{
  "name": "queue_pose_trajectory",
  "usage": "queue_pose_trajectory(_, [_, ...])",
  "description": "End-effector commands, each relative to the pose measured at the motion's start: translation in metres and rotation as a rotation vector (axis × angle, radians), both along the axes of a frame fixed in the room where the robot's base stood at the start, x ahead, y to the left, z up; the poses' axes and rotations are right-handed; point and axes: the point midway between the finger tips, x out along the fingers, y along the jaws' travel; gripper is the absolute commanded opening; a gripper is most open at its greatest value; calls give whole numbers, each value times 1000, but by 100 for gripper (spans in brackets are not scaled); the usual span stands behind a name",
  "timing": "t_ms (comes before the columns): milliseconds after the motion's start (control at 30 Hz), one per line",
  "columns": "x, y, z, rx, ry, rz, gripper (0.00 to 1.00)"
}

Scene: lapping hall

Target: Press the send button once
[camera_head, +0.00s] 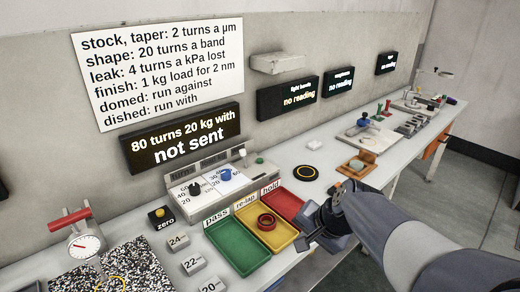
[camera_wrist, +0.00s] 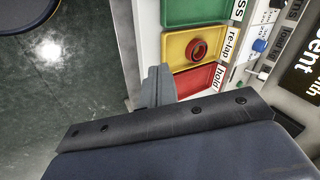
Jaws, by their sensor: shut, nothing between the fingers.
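A control box (camera_head: 208,194) stands against the wall with a black knob (camera_head: 195,188), a blue knob (camera_head: 225,174), a small lever (camera_head: 243,153) and a green button-like cap (camera_head: 259,160) at its right end. No "send" label is readable, so I cannot be sure which part is the send button. The display (camera_head: 181,136) above reads "80 turns 20 kg with" and "not sent". My gripper (camera_head: 304,240) is shut and empty, near the front edge by the trays, apart from the box. In the wrist view its fingers (camera_wrist: 158,84) are beside the red tray, and the blue knob (camera_wrist: 260,45) shows at right.
Green (camera_head: 238,247), yellow (camera_head: 272,237) and red (camera_head: 285,203) trays lie before the box; a red ring (camera_head: 267,221) is in the yellow one. A zero button (camera_head: 160,214), weights (camera_head: 194,262) and a dial gauge (camera_head: 81,247) are left. A black disc (camera_head: 306,173) lies right.

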Motion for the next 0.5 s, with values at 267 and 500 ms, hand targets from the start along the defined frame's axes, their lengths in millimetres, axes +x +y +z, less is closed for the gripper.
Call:
queue_pose_trajectory(267, [124,-18,42,409,71,-591,0])
queue_pose_trajectory(500, [192,-56,37,657,119,-1002,0])
